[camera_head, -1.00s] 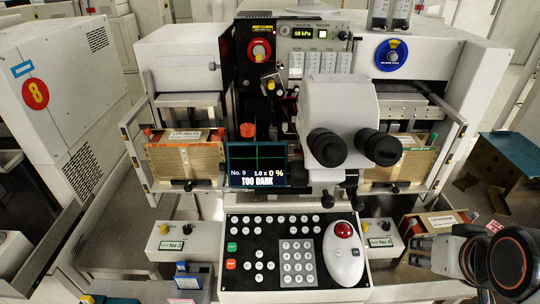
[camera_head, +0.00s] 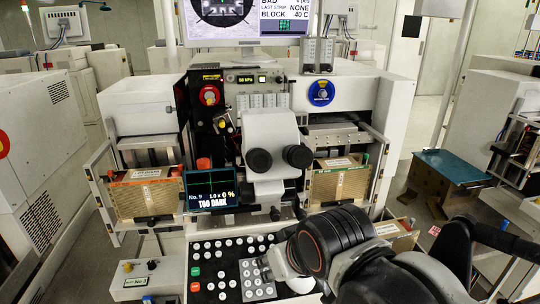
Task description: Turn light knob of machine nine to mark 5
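Machine nine stands in front of me, with a small screen (camera_head: 210,188) reading "No. 9", "1.0 x", "0 %" and "TOO DARK". A red knob (camera_head: 209,95) is on its dark upper panel, left of the pressure display. A blue round dial (camera_head: 321,92) is on the right of the white housing. Several small controls sit between and below them. I cannot read which one is the light knob or any mark numbers. My arm's dark links fill the lower right, apart from the knobs. My gripper's fingertips do not show.
Microscope eyepieces (camera_head: 278,159) jut out at the centre. Strip magazines stand on the left (camera_head: 148,199) and right (camera_head: 340,186). A button panel (camera_head: 205,265) lies in front, its right part hidden by my arm. A monitor (camera_head: 237,38) is above.

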